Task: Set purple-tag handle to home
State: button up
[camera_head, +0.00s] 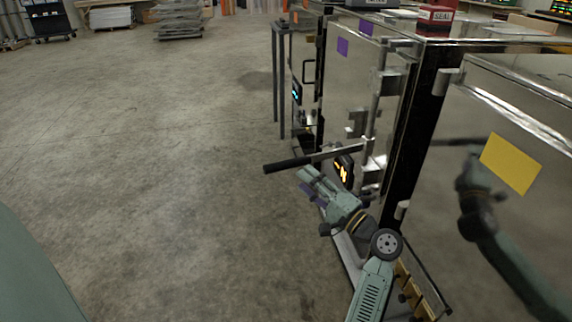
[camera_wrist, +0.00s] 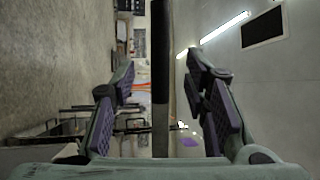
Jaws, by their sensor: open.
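The purple-tag door (camera_head: 350,80) is a shiny metal panel with a purple tag (camera_head: 342,46) near its top. Its handle (camera_head: 288,163) is a lever with a black grip, sticking out to the left from an upright metal rod (camera_head: 372,110). My gripper (camera_head: 312,182) is just below the lever, with its fingers pointing up and left. In the wrist view the fingers are apart, and a dark bar (camera_wrist: 161,70), which looks like the lever, stands between them. I cannot tell whether either finger touches it. Nothing is visibly gripped.
A yellow-tagged metal panel (camera_head: 510,163) stands close on the right and reflects my arm. A red box (camera_head: 435,18) sits on top of the trailers. A dark stand (camera_head: 280,80) is beyond the door. The concrete floor (camera_head: 140,150) on the left is clear.

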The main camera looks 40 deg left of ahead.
aim_at(286, 165)
jog(key=p+x, duration=0.1)
jog(key=x, duration=0.7)
jog(key=shift+a+r+p, duration=0.1)
jog(key=shift+a+p, duration=0.15)
jog(key=shift+p, duration=0.15)
jog(key=shift+c, duration=0.5)
grip_shut()
